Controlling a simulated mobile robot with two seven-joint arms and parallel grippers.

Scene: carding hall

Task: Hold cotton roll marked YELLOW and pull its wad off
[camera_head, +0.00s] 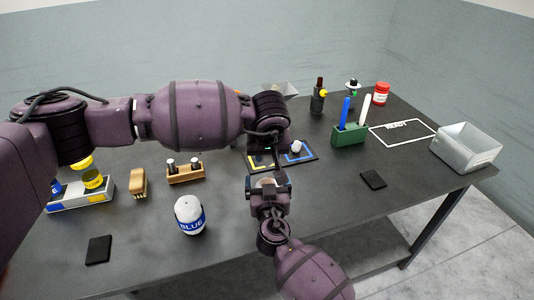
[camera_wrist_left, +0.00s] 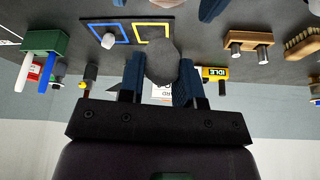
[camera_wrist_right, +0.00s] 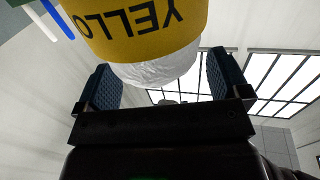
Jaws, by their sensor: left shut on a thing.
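The cotton roll marked YELLOW (camera_wrist_right: 150,30) is large in the right wrist view, its yellow label upside down and its white end (camera_wrist_right: 158,70) between my right gripper's fingers. My left gripper (camera_wrist_left: 162,75) is shut on a shaded grey wad (camera_wrist_left: 163,55), just behind and above the right gripper in the head view. I cannot tell from these frames whether the wad touches the roll.
A mat with yellow and blue squares (camera_head: 312,157) lies behind, a white wad (camera_head: 298,147) on its blue square. The BLUE roll (camera_head: 190,217) stands front left. A wooden rack (camera_head: 186,175), green pen holder (camera_head: 350,134) and metal bin (camera_head: 466,148) stand around. The front right is fairly clear.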

